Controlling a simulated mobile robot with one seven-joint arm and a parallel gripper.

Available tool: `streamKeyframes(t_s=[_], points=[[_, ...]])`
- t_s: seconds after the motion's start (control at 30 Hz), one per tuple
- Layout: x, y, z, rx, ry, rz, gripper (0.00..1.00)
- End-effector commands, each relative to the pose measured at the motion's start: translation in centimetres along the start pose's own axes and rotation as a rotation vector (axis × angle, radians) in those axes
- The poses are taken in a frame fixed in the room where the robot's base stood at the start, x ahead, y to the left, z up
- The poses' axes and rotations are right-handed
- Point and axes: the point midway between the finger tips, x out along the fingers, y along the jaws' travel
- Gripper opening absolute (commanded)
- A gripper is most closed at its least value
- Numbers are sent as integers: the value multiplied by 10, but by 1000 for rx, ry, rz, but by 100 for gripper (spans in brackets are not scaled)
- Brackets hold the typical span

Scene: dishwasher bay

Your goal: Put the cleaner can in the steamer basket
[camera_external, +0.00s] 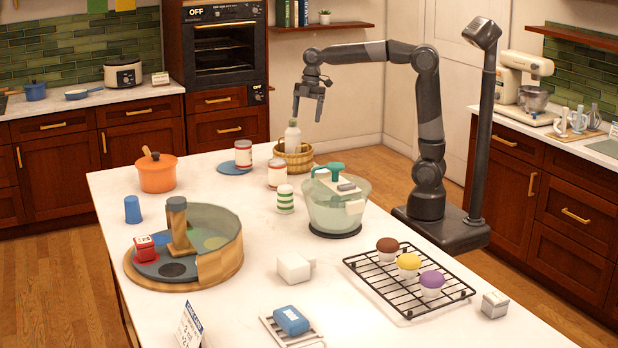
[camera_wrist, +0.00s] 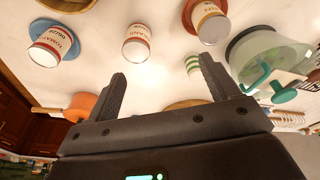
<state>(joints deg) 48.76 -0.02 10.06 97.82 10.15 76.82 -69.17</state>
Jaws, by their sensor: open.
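A white, narrow-necked can (camera_external: 292,134), which looks like the cleaner can, stands upright at the wooden steamer basket (camera_external: 293,165). The rim hides its lower part; it appears to be inside the basket. My gripper (camera_external: 308,112) hangs above and slightly right of the can, fingers pointing down, apart from it. In the wrist view my gripper (camera_wrist: 163,70) has its fingers spread with nothing between them.
A red-and-white can (camera_external: 277,173) and a green-striped cup (camera_external: 285,199) stand in front of the basket. Another can (camera_external: 243,153) stands on a blue plate. A salad spinner (camera_external: 338,210) stands front right, an orange pot (camera_external: 157,174) left.

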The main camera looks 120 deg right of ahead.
Motion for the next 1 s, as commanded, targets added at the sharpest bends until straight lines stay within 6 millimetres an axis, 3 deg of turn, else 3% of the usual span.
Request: streamKeyframes(t_s=[0.03, 0.27, 0.4, 0.6, 0.8, 1.0], points=[[0, -27, -12, 17, -6, 23, 80], [13, -132, -34, 164, 21, 124, 80], [25, -190, -29, 252, 76, 165, 80], [48, -256, -8, 372, 186, 180, 80], [69, -291, 10, 451, 264, 157, 80], [75, -299, 15, 478, 285, 147, 80]])
